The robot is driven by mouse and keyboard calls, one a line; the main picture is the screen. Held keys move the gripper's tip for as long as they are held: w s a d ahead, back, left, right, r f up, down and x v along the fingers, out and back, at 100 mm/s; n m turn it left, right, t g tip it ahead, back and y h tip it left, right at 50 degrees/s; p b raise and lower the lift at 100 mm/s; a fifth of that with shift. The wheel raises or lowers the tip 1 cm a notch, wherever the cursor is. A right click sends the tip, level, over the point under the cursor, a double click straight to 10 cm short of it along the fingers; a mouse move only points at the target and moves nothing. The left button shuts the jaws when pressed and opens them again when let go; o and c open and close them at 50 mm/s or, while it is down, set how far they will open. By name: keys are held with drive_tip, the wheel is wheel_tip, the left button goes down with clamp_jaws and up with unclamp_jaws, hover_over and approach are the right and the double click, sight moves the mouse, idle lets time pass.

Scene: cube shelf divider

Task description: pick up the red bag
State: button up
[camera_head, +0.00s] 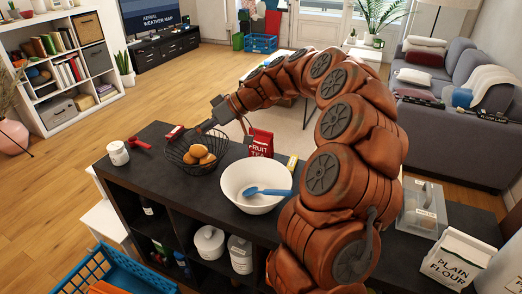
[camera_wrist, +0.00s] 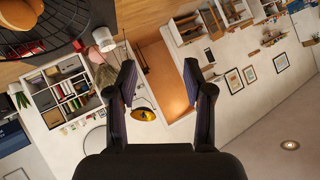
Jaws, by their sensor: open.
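The red bag (camera_head: 261,143), with white "FRUIT TEA" lettering, stands upright on the dark shelf top, behind the white bowl and right of the wire basket. My arm arches over from the right, and my gripper (camera_head: 184,133) is above the far side of the basket, left of the bag and apart from it. In the wrist view my gripper (camera_wrist: 159,72) is open, with nothing between its two dark fingers. I cannot make out the bag in the wrist view.
The wire basket (camera_head: 168,157) holds several orange-brown round items; its mesh fills the wrist view's upper left. A white bowl (camera_head: 241,205) with a blue brush (camera_head: 268,191) stands in front of the bag. A white jar (camera_head: 118,153) and a red tool (camera_head: 139,143) are at left.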

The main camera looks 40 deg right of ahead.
drive_tip(key=w+d+f+t+b, duration=0.1)
drive_tip(key=w+d+f+t, duration=0.15)
drive_tip(key=d, duration=0.35)
drive_tip(key=w+d+f+t, duration=0.1)
drive_tip(key=w+d+f, duration=0.15)
drive_tip(key=d, duration=0.45)
drive_tip(key=m+t+h+b, duration=0.1)
drive_tip(key=t+h, duration=0.2)
drive_tip(key=h, duration=0.1)
approach(256, 129)
drive_tip(key=w+f, duration=0.2)
drive_tip(key=shift+w+f, duration=0.1)
drive_tip(key=shift+w, duration=0.3)
drive_tip(key=shift+a+r+p+x, duration=0.15)
drive_tip(key=shift+p+x, duration=0.2)
drive_tip(key=shift+x, duration=0.8)
drive_tip(key=shift+a+p+x, duration=0.2)
drive_tip(key=shift+p+x, duration=0.15)
drive_tip(key=shift+x, duration=0.8)
drive_tip(key=shift+a+r+p+x, duration=0.15)
drive_tip(key=shift+p+x, duration=0.2)
drive_tip(key=shift+x, duration=0.8)
drive_tip(key=shift+s, duration=0.15)
drive_tip(key=c, duration=1)
drive_tip(key=shift+f, duration=0.1)
